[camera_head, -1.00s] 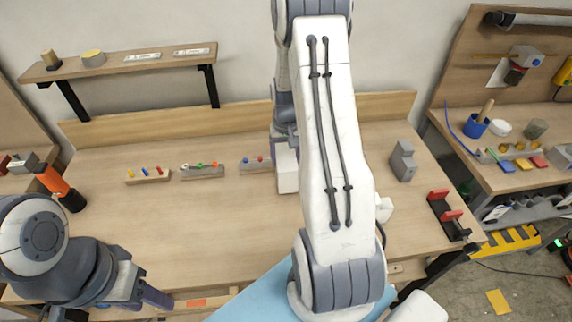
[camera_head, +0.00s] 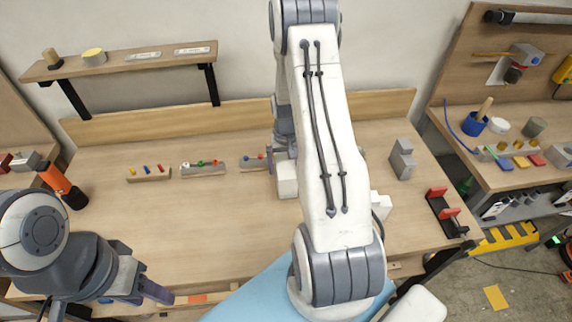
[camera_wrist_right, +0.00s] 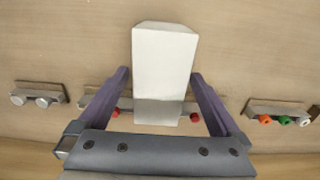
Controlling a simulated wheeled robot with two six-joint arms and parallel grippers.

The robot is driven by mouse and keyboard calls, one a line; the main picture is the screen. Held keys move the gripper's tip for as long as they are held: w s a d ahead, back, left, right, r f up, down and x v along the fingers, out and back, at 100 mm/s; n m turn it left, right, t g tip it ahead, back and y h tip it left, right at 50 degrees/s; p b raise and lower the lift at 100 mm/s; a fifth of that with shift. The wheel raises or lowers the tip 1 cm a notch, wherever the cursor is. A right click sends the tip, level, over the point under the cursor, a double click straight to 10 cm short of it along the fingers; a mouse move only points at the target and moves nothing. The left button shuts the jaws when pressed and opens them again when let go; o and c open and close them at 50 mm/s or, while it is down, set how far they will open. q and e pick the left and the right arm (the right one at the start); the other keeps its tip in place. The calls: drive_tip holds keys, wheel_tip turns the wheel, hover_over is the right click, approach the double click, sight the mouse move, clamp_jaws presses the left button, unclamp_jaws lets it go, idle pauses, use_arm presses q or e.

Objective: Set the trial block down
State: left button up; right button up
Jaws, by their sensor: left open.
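The trial block, a pale white block (camera_head: 287,181), is over the middle of the workbench, left of my right arm in the head view. In the right wrist view the block (camera_wrist_right: 163,65) lies between the two purple fingers of my right gripper (camera_wrist_right: 160,76). The fingertips meet its sides, with gaps nearer the palm. Its end looks grey. I cannot tell whether its underside touches the bench. In the head view my right arm hides part of the gripper. My left gripper (camera_head: 142,291) is open and empty at the bench's front left.
Three small peg strips lie behind the block: one at left (camera_head: 149,173), one in the middle (camera_head: 203,168), one beside the right gripper (camera_head: 253,163). A grey stepped block (camera_head: 402,160) and a red-black fixture (camera_head: 446,213) stand at right. The bench's left-centre (camera_head: 190,225) is clear.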

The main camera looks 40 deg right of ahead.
drive_tip(key=shift+r, duration=0.45)
wheel_tip(320, 180, up, 12)
drive_tip(key=b, duration=0.2)
drive_tip(key=shift+f, duration=0.25)
drive_tip(key=s+a+r+n, duration=0.2)
drive_tip(key=a+r+n, duration=0.1)
drive_tip(key=a, duration=0.8)
drive_tip(key=s+a+r+n, duration=0.1)
drive_tip(key=a+r+n, duration=0.15)
drive_tip(key=a, duration=0.75)
drive_tip(key=s+a+n, duration=0.4)
drive_tip(key=s+a, duration=0.2)
drive_tip(key=s, duration=0.3)
drive_tip(key=s+a+r+n+y, duration=0.1)
drive_tip(key=s+a+n, duration=0.3)
drive_tip(key=s, duration=0.5)
drive_tip(key=a, duration=0.2)
drive_tip(key=shift+s+a+r, duration=0.15)
drive_tip(key=shift+a, duration=0.25)
